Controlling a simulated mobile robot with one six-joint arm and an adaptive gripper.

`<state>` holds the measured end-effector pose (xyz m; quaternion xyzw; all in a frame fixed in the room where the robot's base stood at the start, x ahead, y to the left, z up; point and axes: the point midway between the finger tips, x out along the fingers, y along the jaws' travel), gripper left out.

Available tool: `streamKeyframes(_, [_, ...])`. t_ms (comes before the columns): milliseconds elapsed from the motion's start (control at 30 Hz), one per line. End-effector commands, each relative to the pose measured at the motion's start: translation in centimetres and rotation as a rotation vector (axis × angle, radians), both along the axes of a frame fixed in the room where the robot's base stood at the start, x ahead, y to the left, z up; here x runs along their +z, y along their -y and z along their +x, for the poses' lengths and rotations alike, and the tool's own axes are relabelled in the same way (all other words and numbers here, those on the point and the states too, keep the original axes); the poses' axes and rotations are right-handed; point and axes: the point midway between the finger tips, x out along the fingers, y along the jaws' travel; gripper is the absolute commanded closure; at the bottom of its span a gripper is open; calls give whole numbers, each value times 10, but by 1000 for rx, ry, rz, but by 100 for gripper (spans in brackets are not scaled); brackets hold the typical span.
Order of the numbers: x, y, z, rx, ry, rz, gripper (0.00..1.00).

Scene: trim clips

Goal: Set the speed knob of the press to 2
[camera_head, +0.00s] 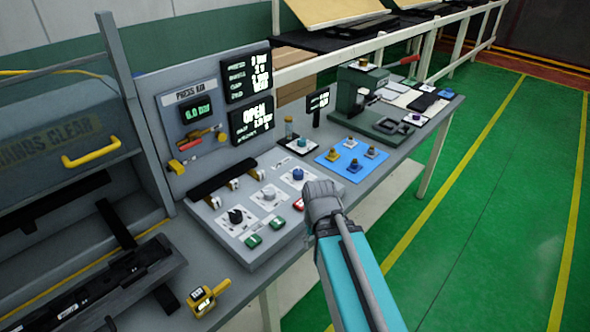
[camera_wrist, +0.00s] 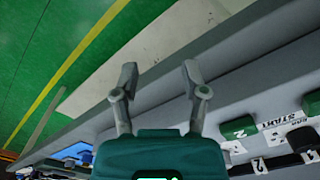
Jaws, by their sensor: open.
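The press control panel (camera_head: 222,240) is a grey sloped box with a black knob (camera_head: 236,216), a grey knob (camera_head: 268,194) and a blue knob (camera_head: 298,174) on white labels. I cannot read which one is marked speed. In the wrist view, a black knob (camera_wrist: 303,138) shows at the right edge, near labels reading 1 and 2. My gripper (camera_wrist: 158,72) is open and empty, its fingers spread over the bench's front edge, to the left of the knob and apart from it. In the head view my arm reaches to the panel's right end and the fingers are hidden.
Green buttons (camera_head: 253,239) and a red button (camera_head: 299,204) line the panel front. A yellow device (camera_head: 205,298) lies left on the bench. A blue mat (camera_head: 350,160) with brass parts and a dark green hand press (camera_head: 372,105) stand beyond. The green floor (camera_head: 480,220) is clear.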

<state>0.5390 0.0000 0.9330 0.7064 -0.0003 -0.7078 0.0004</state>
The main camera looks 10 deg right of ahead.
Motion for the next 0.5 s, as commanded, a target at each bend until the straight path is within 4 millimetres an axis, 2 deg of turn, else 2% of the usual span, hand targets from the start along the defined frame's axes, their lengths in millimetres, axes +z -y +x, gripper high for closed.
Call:
streamKeyframes(267, [0, 0, 0, 0, 0, 0, 43])
streamKeyframes(467, [3, 0, 5, -14, 0, 0, 9])
streamKeyframes(500, [5, 0, 8, -24, 0, 0, 7])
